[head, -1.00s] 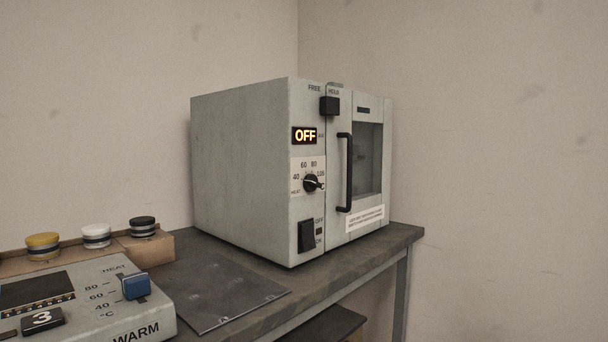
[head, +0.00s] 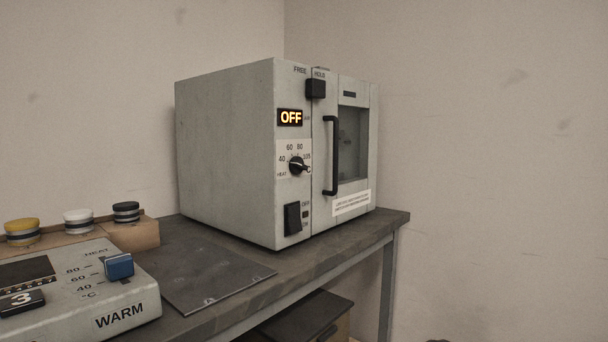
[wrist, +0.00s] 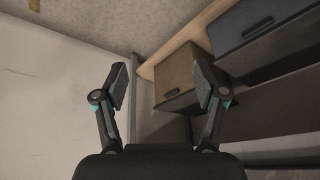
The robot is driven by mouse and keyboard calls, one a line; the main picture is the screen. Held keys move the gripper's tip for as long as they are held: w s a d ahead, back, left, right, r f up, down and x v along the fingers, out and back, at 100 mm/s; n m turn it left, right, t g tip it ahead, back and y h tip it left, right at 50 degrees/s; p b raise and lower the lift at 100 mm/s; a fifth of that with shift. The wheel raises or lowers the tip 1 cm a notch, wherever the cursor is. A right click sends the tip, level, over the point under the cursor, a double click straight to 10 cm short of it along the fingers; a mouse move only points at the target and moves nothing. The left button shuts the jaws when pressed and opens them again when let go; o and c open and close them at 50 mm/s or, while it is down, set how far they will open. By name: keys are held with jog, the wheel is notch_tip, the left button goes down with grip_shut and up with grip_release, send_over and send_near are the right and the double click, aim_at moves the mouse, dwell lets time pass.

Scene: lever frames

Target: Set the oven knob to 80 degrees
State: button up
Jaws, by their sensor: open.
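The oven (head: 225,160) is a grey box at the back of the bench in the head view. Its round black knob (head: 297,166) sits on a white dial plate marked 40, 60, 80 and a higher number. The knob's pointer is turned to the right, past the 80 mark, near the highest number. The oven display (head: 290,117) reads OFF. A black rocker switch (head: 292,218) is below the knob. My gripper (wrist: 162,88) shows only in the wrist view, with its two fingers wide apart and nothing between them. The oven knob is not in the wrist view.
A black door handle (head: 331,155) stands out just right of the knob. A warmer box (head: 120,290) with a blue slider (head: 119,266) is at the front left. A flat dark plate (head: 205,278) lies before the oven. The wrist view shows a brown box (wrist: 180,75).

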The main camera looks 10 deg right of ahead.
jog(key=w+d+r+m+t+y+b, duration=0.1)
jog(key=w+r+y, duration=0.15)
jog(key=w, duration=0.45)
jog(key=w+d+r+m+t+y+b, duration=0.1)
jog(key=w+d+r+m+b, duration=0.15)
jog(key=w, duration=0.55)
jog(key=n+t+y, duration=0.7)
jog(key=n+y, duration=0.2)
send_near(303, 166)
jog(key=shift+h, duration=0.25)
jog(key=p+x, duration=0.1)
jog(key=x, duration=0.8)
jog(key=shift+w+a+r, duration=0.1)
jog(key=shift+a, duration=0.15)
jog(key=c, duration=1.1)
jog(key=shift+c, duration=0.2)
